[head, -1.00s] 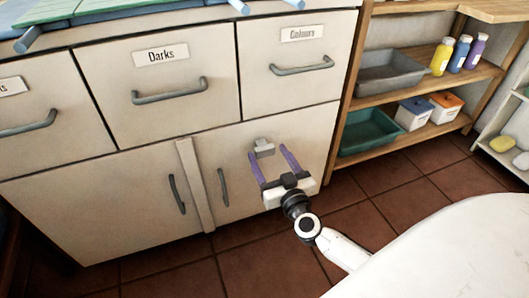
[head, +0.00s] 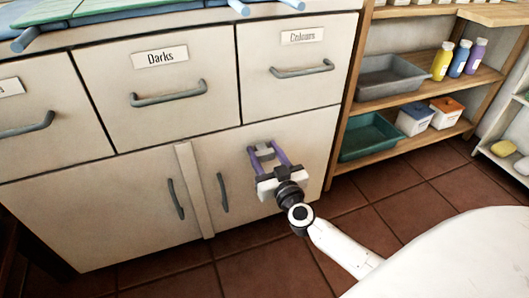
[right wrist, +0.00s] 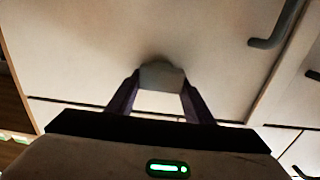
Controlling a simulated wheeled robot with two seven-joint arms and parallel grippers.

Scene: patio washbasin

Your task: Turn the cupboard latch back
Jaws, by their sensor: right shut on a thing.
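The cupboard latch is a small grey block on the right cupboard door (head: 310,140), high up near the door's top edge. In the right wrist view the latch (right wrist: 162,75) sits between my right gripper's two purple fingertips. My right gripper (head: 265,151) is at the door and shut on the latch; in the head view its fingers partly cover it. I cannot tell the latch's exact turn angle. The door is closed. My left gripper is not in view.
The dark handle (head: 222,192) of the right door is left of my gripper. The Colours drawer (head: 290,95) is above, with its grey handle (head: 302,70). A wooden shelf (head: 415,90) with trays and bottles stands to the right. The tiled floor in front is clear.

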